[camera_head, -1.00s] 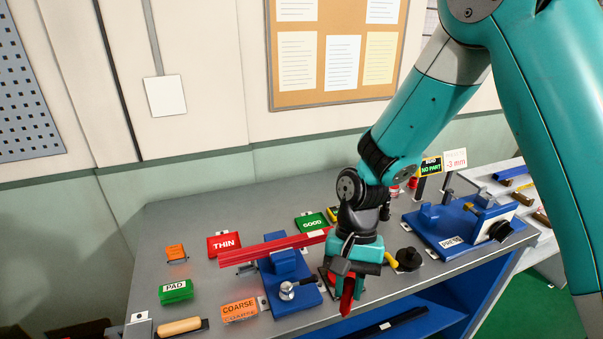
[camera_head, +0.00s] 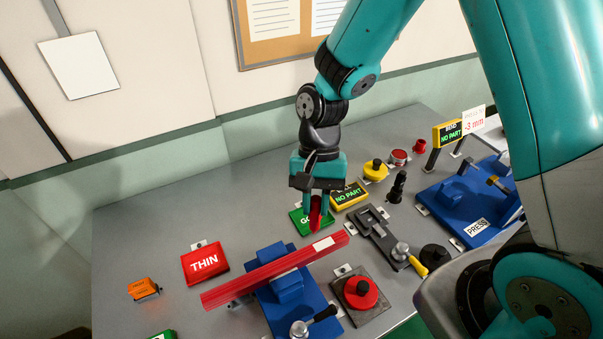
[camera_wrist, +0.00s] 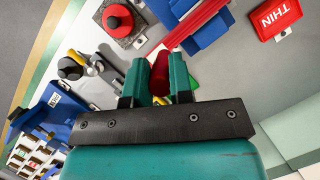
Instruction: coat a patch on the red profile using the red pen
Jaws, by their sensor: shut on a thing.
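The red profile (camera_head: 262,275) lies slantwise across a blue clamp fixture (camera_head: 290,292). A pale patch (camera_head: 323,244) shows near its right end. The profile also shows at the top of the wrist view (camera_wrist: 196,24). My gripper (camera_head: 315,204) points down behind the profile's right end, above the green GOOD plate (camera_head: 298,220). It is shut on the red pen (camera_head: 316,217), which points down. In the wrist view the pen (camera_wrist: 160,70) sits between both fingers. The pen looks apart from the profile; its tip height is hard to judge.
A red THIN plate (camera_head: 205,263) lies left of the clamp. A round red piece on a grey base (camera_head: 361,293) stands right of it. A black clamp tool (camera_head: 385,238), a yellow button (camera_head: 375,170) and a blue press (camera_head: 465,205) stand further right. The back left table is clear.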

